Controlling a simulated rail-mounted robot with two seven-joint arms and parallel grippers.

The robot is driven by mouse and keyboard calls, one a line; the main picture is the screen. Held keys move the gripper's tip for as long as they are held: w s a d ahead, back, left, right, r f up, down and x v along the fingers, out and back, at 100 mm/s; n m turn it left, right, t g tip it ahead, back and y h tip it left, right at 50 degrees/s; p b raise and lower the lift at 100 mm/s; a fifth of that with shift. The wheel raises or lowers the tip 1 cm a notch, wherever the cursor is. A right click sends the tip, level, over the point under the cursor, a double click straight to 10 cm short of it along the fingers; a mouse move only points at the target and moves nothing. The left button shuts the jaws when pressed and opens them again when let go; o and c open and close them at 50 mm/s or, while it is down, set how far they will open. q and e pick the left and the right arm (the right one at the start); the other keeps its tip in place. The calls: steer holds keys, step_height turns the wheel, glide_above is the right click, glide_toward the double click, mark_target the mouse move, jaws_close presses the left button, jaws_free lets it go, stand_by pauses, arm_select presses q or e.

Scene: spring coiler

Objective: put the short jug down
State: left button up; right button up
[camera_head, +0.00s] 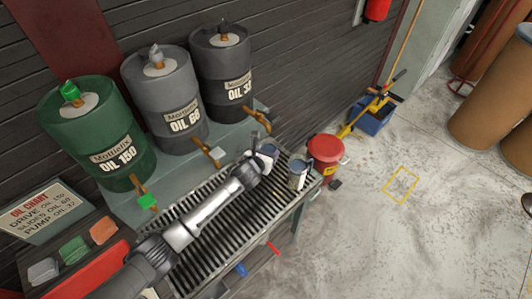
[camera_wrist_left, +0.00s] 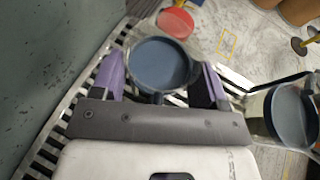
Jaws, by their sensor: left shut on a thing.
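My left gripper (camera_head: 258,160) is shut on a jug with a blue-grey inside (camera_head: 268,149), which I take to be the short jug. In the left wrist view the jug (camera_wrist_left: 160,64) sits upright between the two purple fingers of my left gripper (camera_wrist_left: 162,82). It is over the far end of the slatted grate (camera_head: 203,218); I cannot tell whether its base touches the slats. A second jug (camera_head: 297,174) stands to its right near the grate's end, and it also shows in the left wrist view (camera_wrist_left: 290,112). My right gripper is not in view.
Green (camera_head: 94,132), grey (camera_head: 163,100) and dark (camera_head: 221,65) oil drums with taps line the shelf behind the grate. A red bin (camera_head: 325,153) stands beyond the grate's end. A yellow square (camera_head: 401,184) marks the clear floor at right.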

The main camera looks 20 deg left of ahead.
arm_select(q)
steer(key=shift+f, duration=0.15)
steer(key=o, duration=1.3)
steer(key=shift+o, duration=0.2)
steer(key=shift+s+r, duration=0.15)
steer(key=shift+r, duration=0.1)
steer(key=shift+s+a+r+p, duration=0.1)
steer(key=shift+s+r+p, duration=0.05)
steer(key=shift+s+p, duration=0.2)
steer(key=p+v, duration=0.2)
steer(key=v, duration=0.9)
